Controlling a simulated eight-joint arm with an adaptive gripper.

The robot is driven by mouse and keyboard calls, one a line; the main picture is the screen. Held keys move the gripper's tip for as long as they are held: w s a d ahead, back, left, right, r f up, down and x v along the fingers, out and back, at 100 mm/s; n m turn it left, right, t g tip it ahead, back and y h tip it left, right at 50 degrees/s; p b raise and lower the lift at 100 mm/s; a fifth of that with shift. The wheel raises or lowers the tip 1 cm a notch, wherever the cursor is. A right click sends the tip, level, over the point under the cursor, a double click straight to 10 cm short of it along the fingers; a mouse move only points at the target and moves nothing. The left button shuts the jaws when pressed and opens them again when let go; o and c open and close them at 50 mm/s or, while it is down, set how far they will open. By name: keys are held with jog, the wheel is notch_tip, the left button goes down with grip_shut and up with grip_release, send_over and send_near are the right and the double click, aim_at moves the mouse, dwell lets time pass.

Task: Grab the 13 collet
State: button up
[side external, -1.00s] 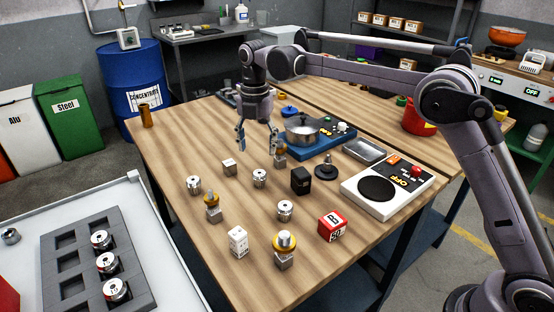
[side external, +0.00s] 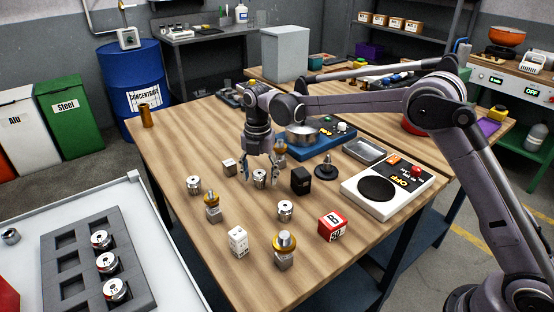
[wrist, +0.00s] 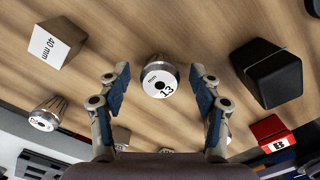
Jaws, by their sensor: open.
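The 13 collet (wrist: 160,78) stands on the wooden table, a silver slotted piece with "13" and "mm" on its white top face. In the wrist view it lies between and just beyond the tips of my gripper (wrist: 158,78). The same collet (side external: 260,177) shows in the side external view, with my gripper (side external: 260,178) lowered around it. The two fingers are apart, one on each side of the collet, with gaps visible in the wrist view. I cannot tell from the frames exactly how far down they reach.
A block marked 40 mm (wrist: 55,45) and a black block (wrist: 268,72) flank the collet. Another collet (wrist: 46,115) stands nearby; one more (side external: 285,208) is in front. A grey rack (side external: 75,232) holds several collets on the white bench.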

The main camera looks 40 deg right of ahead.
grip_shut()
